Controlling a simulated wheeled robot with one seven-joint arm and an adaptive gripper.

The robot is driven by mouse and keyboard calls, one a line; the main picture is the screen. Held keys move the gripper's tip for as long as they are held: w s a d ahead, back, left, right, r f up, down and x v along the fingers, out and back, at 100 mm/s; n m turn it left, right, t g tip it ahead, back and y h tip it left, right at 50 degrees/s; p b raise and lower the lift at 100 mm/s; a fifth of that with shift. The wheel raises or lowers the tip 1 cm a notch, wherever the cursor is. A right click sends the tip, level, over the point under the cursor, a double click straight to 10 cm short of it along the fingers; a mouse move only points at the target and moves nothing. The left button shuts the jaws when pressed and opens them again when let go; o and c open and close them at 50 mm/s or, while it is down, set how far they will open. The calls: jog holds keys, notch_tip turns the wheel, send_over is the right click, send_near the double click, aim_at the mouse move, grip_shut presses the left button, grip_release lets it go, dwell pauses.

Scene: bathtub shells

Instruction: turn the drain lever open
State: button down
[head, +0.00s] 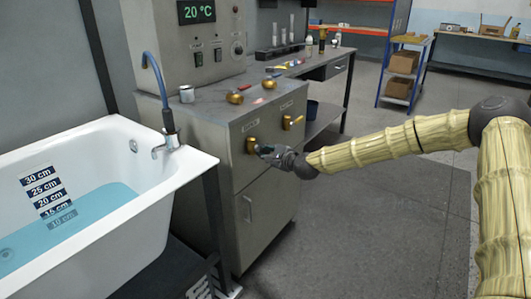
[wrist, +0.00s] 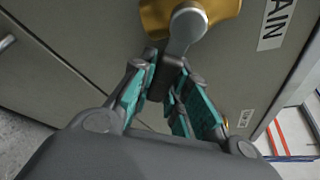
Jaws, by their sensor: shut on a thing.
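The drain lever has a brass base (wrist: 155,15) and a grey handle (wrist: 187,30) in the wrist view, beside a label whose visible letters read "AIN". In the head view its brass body (head: 251,145) is on the front of the grey cabinet, at the left of two brass fittings. My gripper (wrist: 165,75) is shut on the dark end of the lever handle, with teal-padded fingers on both sides. In the head view my gripper (head: 264,150) is up against this fitting and hides its handle.
A second brass valve (head: 291,122) is just right on the same cabinet (head: 225,190). A white bathtub (head: 140,225) with blue water (head: 65,225) stands left. Tools and brass parts lie on the cabinet top. The floor (head: 370,220) on the right is clear.

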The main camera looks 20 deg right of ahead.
jog(key=c, duration=1.4)
grip_release()
jog(key=shift+o, duration=0.2)
jog(key=shift+s+d, duration=0.1)
jog(key=v, duration=1.1)
jog(key=shift+s, duration=0.35)
jog(key=shift+d, duration=0.1)
